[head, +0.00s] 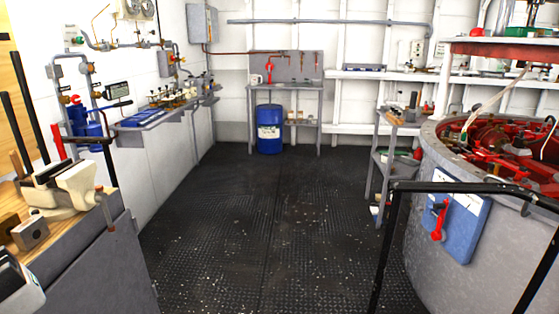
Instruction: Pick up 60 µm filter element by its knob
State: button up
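I cannot make out a filter element marked 60 µm, or its knob, in the head view. Several small brass-coloured and dark parts (178,96) stand on the wall shelf (186,112) at the left, too small to tell apart. A blue tray (143,117) lies at that shelf's near end. My gripper cannot be made out in this view. A pale, dark-edged piece (18,287) is cut off at the bottom left corner, and I cannot tell what it is.
A bench with a cream vise (72,190) stands at the near left. A blue drum (269,130) is under the back table (285,87). A grey trolley (383,160) and a large round tank (435,240) behind black railing (395,240) stand right. The middle deck (265,220) is clear.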

aim_at(187, 89)
jog(key=i+l+u, duration=0.15)
jog(key=i, duration=1.1)
jog(key=i+u, duration=0.3)
jog(key=i, duration=0.95)
jog(key=i+j+z, duration=0.15)
jog(key=i+z, duration=0.25)
jog(key=i, duration=0.8)
jog(key=i+l, duration=0.1)
jog(key=i, duration=1.1)
jog(key=i+l+u, duration=0.2)
jog(key=i+u, duration=0.2)
jog(key=i+l+u, duration=0.35)
jog(key=i, duration=0.15)
jog(key=i+l+u, duration=0.45)
jog(key=i+l, duration=0.15)
jog(key=l, duration=0.2)
jog(key=i+l+u, duration=0.25)
jog(key=l, duration=0.2)
jog(key=i+l+u, duration=0.15)
jog(key=l+u, duration=0.4)
jog(key=i+l, duration=0.05)
jog(key=l, duration=0.05)
